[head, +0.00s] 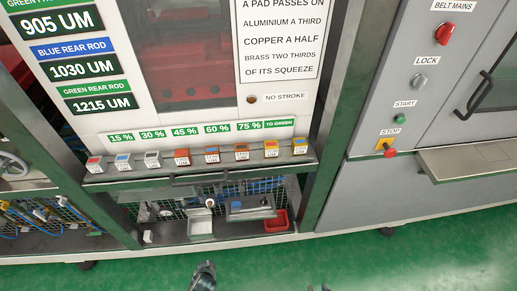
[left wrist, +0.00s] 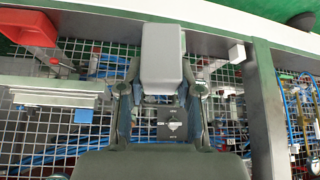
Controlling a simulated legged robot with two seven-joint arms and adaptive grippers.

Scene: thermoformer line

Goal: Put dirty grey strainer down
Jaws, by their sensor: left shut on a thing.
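My left gripper (left wrist: 161,100) shows large in the left wrist view. Its two fingers are shut on a smooth grey block-like piece (left wrist: 161,55), the grey strainer, which stands out past the fingertips. The piece hides part of the shelf's front edge behind it. In the head view a pale grey box (head: 200,226) is at the lower shelf; I cannot tell whether it is the same piece. Only the dark tips of my right gripper (head: 318,287) show at the bottom edge of the head view. They are apart, with nothing seen between them.
The lower mesh shelf holds a red bin (head: 278,222), a metal tray (head: 250,207) and a small white block (head: 148,237). Above it, a ledge (head: 190,172) carries several small coloured blocks. A grey cabinet (head: 365,195) stands at right. The green floor in front is clear.

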